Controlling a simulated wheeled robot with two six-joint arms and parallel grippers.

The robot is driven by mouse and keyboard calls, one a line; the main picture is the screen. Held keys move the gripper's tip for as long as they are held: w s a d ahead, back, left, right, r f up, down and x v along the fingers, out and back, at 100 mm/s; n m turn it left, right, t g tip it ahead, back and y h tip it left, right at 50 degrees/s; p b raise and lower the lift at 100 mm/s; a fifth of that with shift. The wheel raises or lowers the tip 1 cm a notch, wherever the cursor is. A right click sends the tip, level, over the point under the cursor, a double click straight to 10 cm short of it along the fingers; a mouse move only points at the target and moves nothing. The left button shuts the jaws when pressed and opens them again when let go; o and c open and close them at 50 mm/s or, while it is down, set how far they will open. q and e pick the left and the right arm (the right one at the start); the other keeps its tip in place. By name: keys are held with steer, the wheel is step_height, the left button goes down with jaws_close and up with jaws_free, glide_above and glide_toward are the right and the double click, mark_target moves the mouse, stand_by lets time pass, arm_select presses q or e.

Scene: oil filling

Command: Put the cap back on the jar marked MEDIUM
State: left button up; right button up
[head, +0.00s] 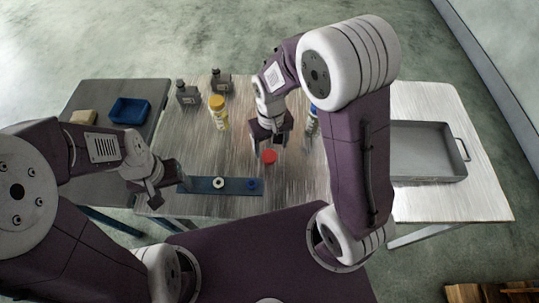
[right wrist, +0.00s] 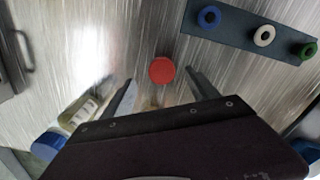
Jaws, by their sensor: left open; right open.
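A red cap (head: 268,156) is at the middle of the table; it also shows in the right wrist view (right wrist: 161,70). My right gripper (head: 268,146) is open above and behind it, with the cap showing between and just beyond the fingertips in the right wrist view. I cannot tell whether anything stands under the cap. A yellow-capped jar (head: 219,113) stands left of my right gripper. A blue-capped jar (head: 312,122) stands right of it, partly hidden by my arm. No MEDIUM marking is readable. My left gripper (head: 168,185) is open and empty at the table's left front.
A blue strip (head: 236,187) with white, blue and green rings (right wrist: 308,51) lies at the front. Two dark jugs (head: 187,94) (head: 222,84) stand at the back left. A grey metal tray (head: 427,151) is at the right. A blue bin (head: 129,111) sits on the left side table.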

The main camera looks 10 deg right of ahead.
mark_target(270, 156)
step_height(270, 156, down, 5)
steer(key=shift+w+a+f+b, duration=0.1)
steer(key=shift+b, duration=0.3)
steer(key=c, duration=1.4)
step_height(270, 156, up, 5)
steer(key=shift+f+p, duration=0.1)
steer(key=shift+p, duration=0.35)
steer(key=s+r, duration=0.2)
steer(key=s, duration=0.2)
steer(key=s+r, duration=0.2)
steer(key=s, duration=0.2)
steer(key=s+r+p, duration=0.1)
steer(key=s+r, duration=0.1)
steer(key=s, duration=0.1)
steer(key=shift+s+r, duration=0.15)
steer(key=shift+s, duration=0.25)
